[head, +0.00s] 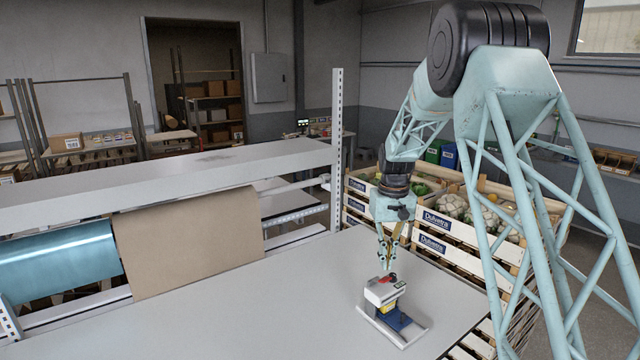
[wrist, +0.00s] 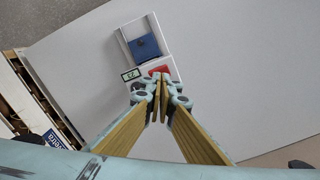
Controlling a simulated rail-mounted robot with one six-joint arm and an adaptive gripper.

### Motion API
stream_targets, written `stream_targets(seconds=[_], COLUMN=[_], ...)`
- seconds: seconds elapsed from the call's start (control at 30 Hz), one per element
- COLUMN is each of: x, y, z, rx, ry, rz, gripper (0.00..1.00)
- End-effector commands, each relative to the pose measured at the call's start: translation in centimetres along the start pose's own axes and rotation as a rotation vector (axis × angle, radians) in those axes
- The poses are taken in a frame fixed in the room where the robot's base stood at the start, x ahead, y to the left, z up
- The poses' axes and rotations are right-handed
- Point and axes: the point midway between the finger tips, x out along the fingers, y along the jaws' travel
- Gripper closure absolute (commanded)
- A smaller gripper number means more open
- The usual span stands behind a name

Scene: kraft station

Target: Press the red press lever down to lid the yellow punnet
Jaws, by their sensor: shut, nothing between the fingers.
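The lidding press (head: 383,293) is a small white device standing on the bench near its right end. The red press lever (head: 387,280) is on top of it, and it also shows in the wrist view (wrist: 158,70). The yellow punnet (head: 388,308) shows only as a small yellow patch under the press head, mostly hidden. A blue block (head: 400,320) sits at the front of the press base. My gripper (head: 386,268) is shut and empty, with its tips just above the lever. In the wrist view the closed fingertips (wrist: 160,76) overlap the lever's near edge; I cannot tell whether they touch it.
The grey bench (head: 250,310) is clear to the left of the press. Stacked produce crates (head: 434,222) stand behind and to the right. A brown paper sheet (head: 190,240) and a blue film roll (head: 60,262) hang under the raised shelf (head: 180,180).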

Motion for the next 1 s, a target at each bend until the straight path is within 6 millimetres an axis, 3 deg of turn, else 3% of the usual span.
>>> stream_targets(seconds=[0.4, 1.0], x=[-2.0, -2.4], y=[0.0, 0.0], z=[0.0, 0.1], rx=[0.0, 0.0], ry=[0.0, 0.002], rz=[0.0, 0.0], gripper=[1.0, 1.0])
